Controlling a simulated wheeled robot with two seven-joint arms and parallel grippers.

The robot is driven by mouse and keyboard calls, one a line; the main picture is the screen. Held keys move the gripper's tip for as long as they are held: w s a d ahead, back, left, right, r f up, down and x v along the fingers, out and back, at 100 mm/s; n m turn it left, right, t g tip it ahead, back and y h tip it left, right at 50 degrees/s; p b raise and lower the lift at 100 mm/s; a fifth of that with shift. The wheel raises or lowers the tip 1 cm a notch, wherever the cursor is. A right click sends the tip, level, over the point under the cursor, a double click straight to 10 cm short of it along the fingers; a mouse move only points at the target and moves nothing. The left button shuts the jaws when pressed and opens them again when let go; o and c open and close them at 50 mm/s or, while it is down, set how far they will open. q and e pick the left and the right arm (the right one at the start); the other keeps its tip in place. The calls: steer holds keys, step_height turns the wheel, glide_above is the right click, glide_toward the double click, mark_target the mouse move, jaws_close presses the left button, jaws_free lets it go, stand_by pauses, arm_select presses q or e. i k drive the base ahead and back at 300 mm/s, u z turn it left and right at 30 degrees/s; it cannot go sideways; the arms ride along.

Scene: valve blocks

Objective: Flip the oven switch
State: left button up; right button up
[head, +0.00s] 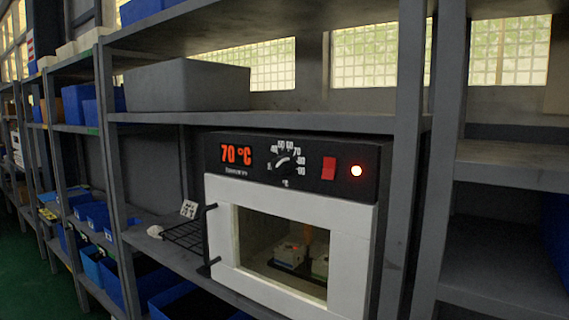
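The oven (362,230) stands on a grey shelf at the middle right, with a white front and a black control panel. The red oven switch (329,168) is on the panel, right of the dial (284,162). The display (236,154) reads 70 °C. The oven door looks closed, with a dark handle (207,240) at its left side. Blocks (289,253) show dimly through its window. Neither of my grippers is in view.
Shelf uprights (407,150) stand close to the oven's right side. A grey bin (188,85) sits on the shelf above. A black wire rack (184,236) and a small marked card (189,208) are left of the oven. Blue bins (92,214) fill lower shelves at left.

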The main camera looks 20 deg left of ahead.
mark_target(329, 162)
steer(key=k, duration=0.5)
steer(key=u, duration=1.05)
steer(key=i, duration=0.7)
steer(key=z, duration=1.1)
